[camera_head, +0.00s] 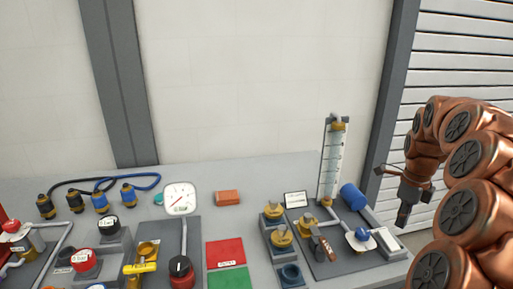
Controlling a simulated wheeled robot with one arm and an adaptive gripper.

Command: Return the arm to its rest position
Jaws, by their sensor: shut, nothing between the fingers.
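My arm (463,195) is copper-coloured and curves in from the right edge of the head view. My gripper (403,213) hangs from it, pointing down, just past the right end of the bench. The fingers are dark, together, and hold nothing. The gripper is apart from the bench equipment and to the right of the blue cylinder (353,197).
The grey bench (290,170) carries a pressure gauge (180,198), a tall sight glass (333,160), brass valves (281,236), a red pad (225,252), a green pad (228,279) and an orange block (228,198). A slatted shutter (465,60) stands behind the arm.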

